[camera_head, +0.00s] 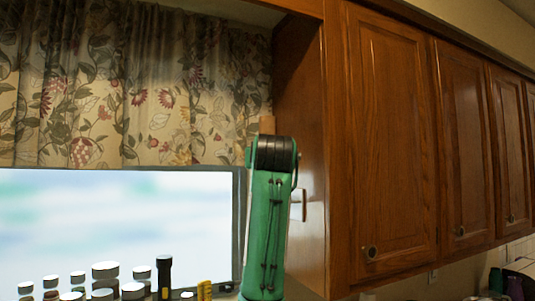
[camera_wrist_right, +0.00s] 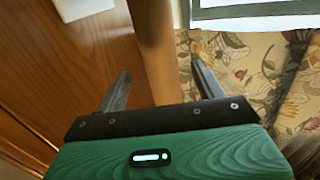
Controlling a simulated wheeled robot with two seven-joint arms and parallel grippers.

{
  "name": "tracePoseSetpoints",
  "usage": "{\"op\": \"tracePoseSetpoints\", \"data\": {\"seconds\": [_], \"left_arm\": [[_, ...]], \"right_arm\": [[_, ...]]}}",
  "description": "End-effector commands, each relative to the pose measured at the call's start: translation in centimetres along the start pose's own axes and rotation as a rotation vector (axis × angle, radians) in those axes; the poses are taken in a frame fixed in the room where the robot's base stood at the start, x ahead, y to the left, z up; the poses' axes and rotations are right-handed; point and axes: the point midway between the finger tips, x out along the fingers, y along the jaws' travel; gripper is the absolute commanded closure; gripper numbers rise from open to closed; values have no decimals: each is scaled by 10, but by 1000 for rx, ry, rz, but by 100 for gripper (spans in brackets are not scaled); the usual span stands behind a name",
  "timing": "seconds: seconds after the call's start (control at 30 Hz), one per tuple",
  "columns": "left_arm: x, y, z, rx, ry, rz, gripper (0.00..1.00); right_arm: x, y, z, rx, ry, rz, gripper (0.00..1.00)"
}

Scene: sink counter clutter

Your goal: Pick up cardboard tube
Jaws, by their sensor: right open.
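In the right wrist view a long, smooth brown cylinder, which looks like the cardboard tube (camera_wrist_right: 156,45), runs from the top edge down between the fingers of my right gripper (camera_wrist_right: 160,70). The two dark fingers stand apart on either side of it, with a gap visible on each side near the tips. Its lower end is hidden behind the gripper body. In the head view a small tan piece, likely the same tube (camera_head: 267,125), shows just above my raised green right arm, which hides the rest and the right gripper. My left gripper is not in view.
Wooden cabinets (camera_head: 390,150) stand close to the right of my arm. A floral curtain (camera_head: 120,90) hangs behind and left, above a bright window (camera_head: 110,220). Several jars (camera_head: 105,270) and a dark bottle (camera_head: 164,277) stand low at the left.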

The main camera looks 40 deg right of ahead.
Motion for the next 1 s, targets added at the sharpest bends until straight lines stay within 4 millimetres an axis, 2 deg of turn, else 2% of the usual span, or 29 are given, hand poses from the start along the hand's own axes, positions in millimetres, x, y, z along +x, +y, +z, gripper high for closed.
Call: {"op": "tracePoseSetpoints", "data": {"seconds": [0.27, 0.4, 0.6, 0.9, 1.0], "left_arm": [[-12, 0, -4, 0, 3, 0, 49], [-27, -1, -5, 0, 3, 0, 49], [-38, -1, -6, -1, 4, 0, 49], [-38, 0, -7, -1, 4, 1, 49], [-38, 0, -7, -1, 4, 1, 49]], "right_arm": [[20, 0, -2, -1, -1, 1, 31], [38, -1, -4, -2, -3, 1, 31], [61, -2, -2, -2, -2, 0, 31], [65, -2, 0, 0, 0, 0, 31], [65, -2, 0, 0, 0, 0, 48]]}}
